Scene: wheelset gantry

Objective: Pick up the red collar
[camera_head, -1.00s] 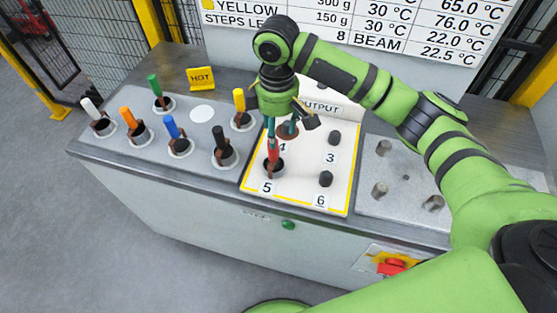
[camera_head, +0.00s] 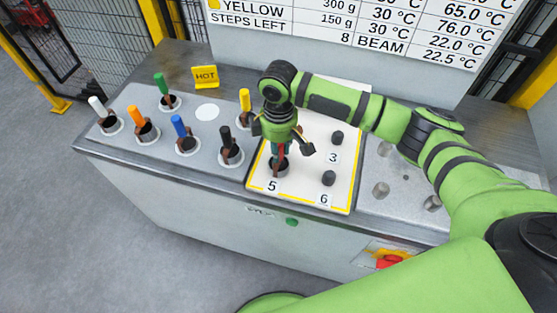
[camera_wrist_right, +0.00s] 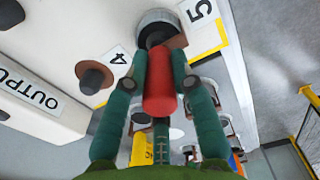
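The red collar's red handle (camera_wrist_right: 160,85) stands up between the two fingers of my right gripper (camera_wrist_right: 160,62) in the right wrist view. Both fingertips lie against the sides of the handle with no visible gap. Its brown lower part (camera_wrist_right: 178,41) shows beside the grey socket at place 5. In the head view my right gripper (camera_head: 279,147) points down over place 5 of the white output plate (camera_head: 300,185). Only a sliver of red shows there; the fingers hide the rest. My left gripper is not in view.
White (camera_head: 95,104), orange (camera_head: 135,116), green (camera_head: 160,82), blue (camera_head: 178,126), black (camera_head: 226,136) and yellow (camera_head: 245,100) handles stand in sockets to the left. Dark pegs stand at 3 (camera_head: 337,137) and 6 (camera_head: 329,178). A yellow HOT sign (camera_head: 205,76) stands behind.

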